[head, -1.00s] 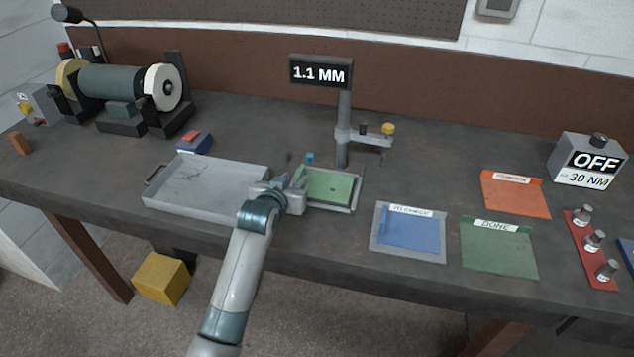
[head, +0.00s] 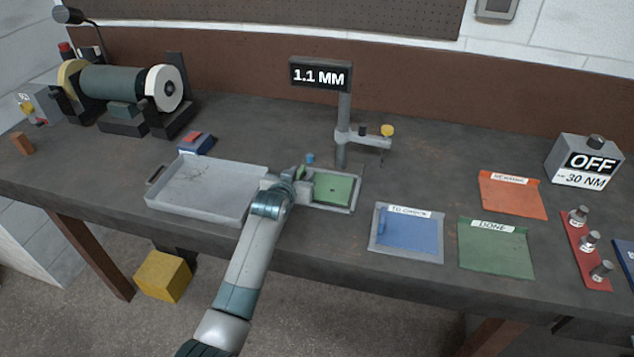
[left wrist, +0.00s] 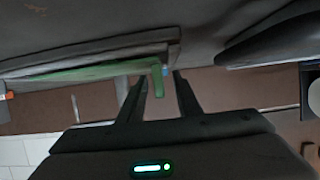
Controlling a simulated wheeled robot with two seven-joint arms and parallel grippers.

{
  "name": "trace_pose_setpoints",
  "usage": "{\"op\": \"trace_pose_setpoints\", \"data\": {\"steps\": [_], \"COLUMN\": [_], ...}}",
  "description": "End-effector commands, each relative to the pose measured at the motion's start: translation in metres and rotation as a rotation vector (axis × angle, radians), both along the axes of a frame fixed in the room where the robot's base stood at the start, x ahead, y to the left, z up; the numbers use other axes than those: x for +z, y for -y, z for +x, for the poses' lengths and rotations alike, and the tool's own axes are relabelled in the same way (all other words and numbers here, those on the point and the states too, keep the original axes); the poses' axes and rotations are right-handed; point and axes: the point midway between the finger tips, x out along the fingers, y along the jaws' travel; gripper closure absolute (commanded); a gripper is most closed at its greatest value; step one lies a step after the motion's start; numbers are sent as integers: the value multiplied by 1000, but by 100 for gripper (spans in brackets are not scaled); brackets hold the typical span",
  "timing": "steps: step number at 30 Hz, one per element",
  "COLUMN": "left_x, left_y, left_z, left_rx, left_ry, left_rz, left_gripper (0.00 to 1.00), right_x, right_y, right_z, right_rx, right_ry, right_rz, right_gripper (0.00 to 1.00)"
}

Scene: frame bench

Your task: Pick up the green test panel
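The green test panel (head: 334,188) lies flat in a grey-rimmed holder (head: 353,206) beneath the gauge. My left gripper (head: 306,187) is at the panel's left edge and covers part of it in the head view. In the left wrist view the panel (left wrist: 95,70) shows edge-on, with a green upright tab (left wrist: 157,80) at its end. The fingers of my left gripper (left wrist: 161,80) stand apart on either side of this tab, with gaps showing. My right gripper is not in view.
A grey tray (head: 205,190) stands left of the holder. The gauge post (head: 343,130) with its 1.1 MM display (head: 320,75) rises behind it. Blue (head: 408,232), green DONE (head: 497,250) and orange (head: 513,196) mats lie to the right. A grinder (head: 120,90) stands back left.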

Motion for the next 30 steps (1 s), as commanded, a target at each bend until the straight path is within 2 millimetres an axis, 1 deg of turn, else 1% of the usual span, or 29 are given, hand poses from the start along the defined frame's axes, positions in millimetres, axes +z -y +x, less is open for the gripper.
{"op": "trace_pose_setpoints", "data": {"steps": [15,17,18,19,30], "left_x": [-1,-1,-1,-1,1], "left_y": [0,0,0,0,0], "left_z": [1,1,1,1,1], "left_rx": [0,0,0,0,0], "left_ry": [0,0,0,0,2], "left_rz": [0,0,0,0,-1], "left_gripper": [69,83,93,100,100], "right_x": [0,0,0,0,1], "right_y": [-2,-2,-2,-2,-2], "right_z": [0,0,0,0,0], "right_rx": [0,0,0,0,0], "right_ry": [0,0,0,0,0], "right_rz": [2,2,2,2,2], "right_gripper": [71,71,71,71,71]}}
